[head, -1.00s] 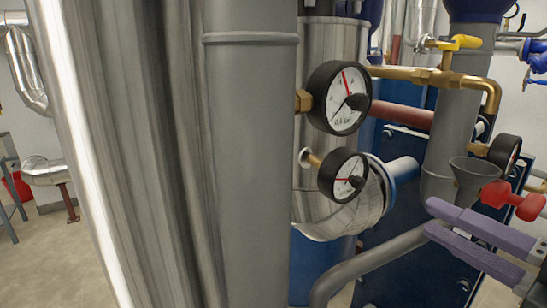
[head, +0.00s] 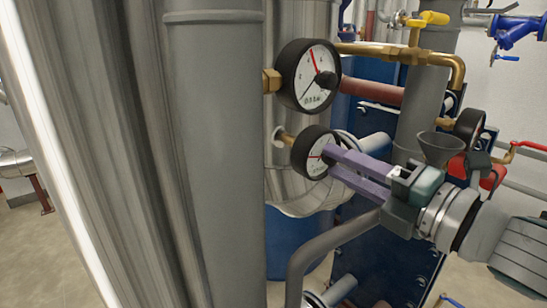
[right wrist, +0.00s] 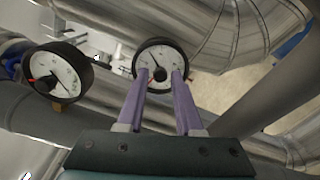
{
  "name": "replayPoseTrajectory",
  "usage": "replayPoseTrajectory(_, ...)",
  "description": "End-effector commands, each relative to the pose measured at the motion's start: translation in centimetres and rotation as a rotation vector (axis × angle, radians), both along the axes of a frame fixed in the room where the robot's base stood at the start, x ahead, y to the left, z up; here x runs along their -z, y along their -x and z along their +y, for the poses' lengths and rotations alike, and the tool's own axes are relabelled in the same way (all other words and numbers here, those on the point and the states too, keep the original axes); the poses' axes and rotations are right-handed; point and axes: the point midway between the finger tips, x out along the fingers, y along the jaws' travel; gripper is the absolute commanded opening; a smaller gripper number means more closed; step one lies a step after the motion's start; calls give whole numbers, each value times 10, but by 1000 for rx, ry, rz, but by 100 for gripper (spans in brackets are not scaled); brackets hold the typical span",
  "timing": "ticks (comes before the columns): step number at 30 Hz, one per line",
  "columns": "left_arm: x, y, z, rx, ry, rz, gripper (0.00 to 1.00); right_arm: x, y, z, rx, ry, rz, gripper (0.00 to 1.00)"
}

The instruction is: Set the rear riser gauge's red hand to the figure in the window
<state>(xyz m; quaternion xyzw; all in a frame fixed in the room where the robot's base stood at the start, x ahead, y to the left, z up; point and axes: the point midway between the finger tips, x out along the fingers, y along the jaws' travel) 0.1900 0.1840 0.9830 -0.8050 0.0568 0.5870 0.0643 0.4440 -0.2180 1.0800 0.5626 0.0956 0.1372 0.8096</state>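Two black-rimmed, white-faced gauges show in the head view. The upper gauge (head: 308,75) has a red hand pointing up and slightly left, a dark hand and a black knob in front. The lower gauge (head: 315,152) has a thin red hand pointing left; its right side is hidden by my right gripper (head: 331,163). I cannot tell which is the rear riser gauge, and window figures are too small to read. In the right wrist view, the purple fingers (right wrist: 160,74) stand apart in front of a gauge (right wrist: 158,54), with its dark knob (right wrist: 160,75) between them. My left gripper is out of view.
A grey vertical pipe (head: 215,150) stands left of the gauges. A brass pipe with a yellow handle (head: 428,18) runs above right. A grey funnel (head: 440,148) and another gauge (head: 469,126) are close behind my right gripper. A grey bent pipe (head: 325,247) passes below.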

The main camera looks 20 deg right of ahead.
Motion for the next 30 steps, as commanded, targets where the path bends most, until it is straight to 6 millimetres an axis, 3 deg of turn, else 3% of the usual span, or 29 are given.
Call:
replayPoseTrajectory(5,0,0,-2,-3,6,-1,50,0,0,0,0,-1,0,32)
replayPoseTrajectory(14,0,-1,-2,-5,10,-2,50,0,0,0,0,-1,0,0)
replayPoseTrajectory(30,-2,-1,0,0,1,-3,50,-1,0,0,0,-25,8,0)
